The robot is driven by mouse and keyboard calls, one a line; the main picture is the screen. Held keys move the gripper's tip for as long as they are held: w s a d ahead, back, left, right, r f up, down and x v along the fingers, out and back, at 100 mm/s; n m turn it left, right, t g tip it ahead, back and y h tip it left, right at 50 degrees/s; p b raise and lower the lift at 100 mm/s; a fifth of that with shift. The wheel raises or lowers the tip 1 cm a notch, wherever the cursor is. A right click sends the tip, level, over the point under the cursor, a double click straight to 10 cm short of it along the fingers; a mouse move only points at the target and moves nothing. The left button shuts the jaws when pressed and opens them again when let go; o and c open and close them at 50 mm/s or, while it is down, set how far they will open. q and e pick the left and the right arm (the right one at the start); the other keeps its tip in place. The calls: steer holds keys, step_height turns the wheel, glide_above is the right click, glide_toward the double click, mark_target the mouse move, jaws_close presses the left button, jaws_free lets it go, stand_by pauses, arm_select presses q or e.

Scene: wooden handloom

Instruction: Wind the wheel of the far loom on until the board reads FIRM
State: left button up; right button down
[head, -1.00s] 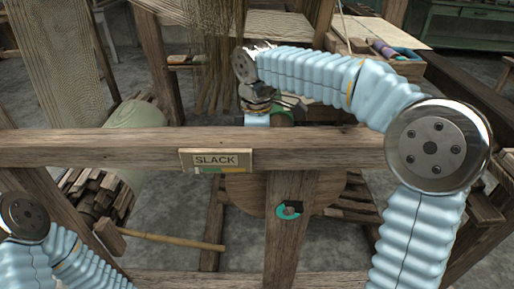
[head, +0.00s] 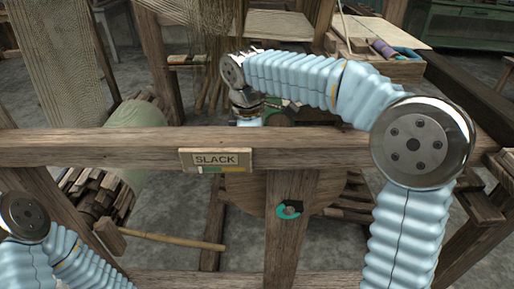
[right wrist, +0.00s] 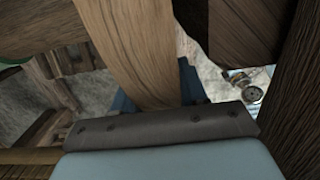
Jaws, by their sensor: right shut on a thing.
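The board (head: 216,160) on the cross beam reads SLACK, with a coloured strip under the word. A round wooden wheel (head: 242,192) shows below the beam, partly hidden by the beam and an upright post. My right arm reaches over the beam, and its gripper is low behind it, largely hidden in the head view. In the right wrist view my right gripper (right wrist: 155,96) is shut on a wooden bar (right wrist: 122,42), one dark blue finger on each side. Whether this bar belongs to the wheel I cannot tell. My left arm is at the lower left; its gripper is out of view.
The cross beam (head: 100,148) spans the front, and the upright post (head: 290,240) bears a teal ring (head: 289,210). A pale roll (head: 138,140) and hanging threads (head: 215,60) are behind the beam. A box with spools (head: 385,66) stands at the back right.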

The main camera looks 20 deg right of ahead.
steer(key=shift+w+a+f+g+h, duration=0.25)
steer(key=shift+a+f+g+h, duration=0.15)
steer(key=shift+a+f+h, duration=0.55)
steer(key=shift+d+r, duration=0.1)
steer(key=shift+d, duration=0.05)
steer(key=c, duration=0.7)
jaws_free()
steer(key=v, duration=1.3)
steer(key=shift+a+r, duration=0.25)
steer(key=shift+r, duration=0.1)
